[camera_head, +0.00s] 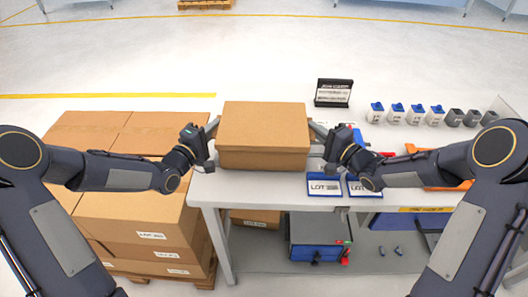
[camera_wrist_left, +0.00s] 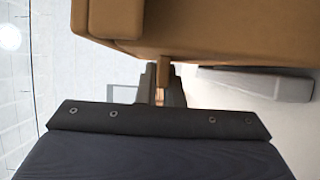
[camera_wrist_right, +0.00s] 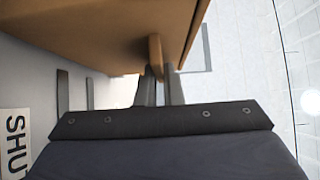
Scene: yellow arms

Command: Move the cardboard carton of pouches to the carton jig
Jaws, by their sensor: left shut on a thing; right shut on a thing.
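The closed brown cardboard carton (camera_head: 264,125) is at the left part of the table, between my two grippers. Its pouches are hidden under the lid. My left gripper (camera_head: 213,128) is at its left side, shut on a narrow tab of the carton (camera_wrist_left: 210,35), as the left wrist view shows. My right gripper (camera_head: 318,130) is at its right side, shut on a matching tab of the carton (camera_wrist_right: 95,35). The carton looks level. I cannot tell whether it touches the table. A grey bar (camera_wrist_left: 260,84) shows beside the carton; whether it belongs to the jig is unclear.
Stacked cartons (camera_head: 130,215) on a pallet stand left of the white table (camera_head: 225,188). Blue LOT trays (camera_head: 325,186) lie right of the carton. A lower shelf holds a grey-blue box (camera_head: 318,232).

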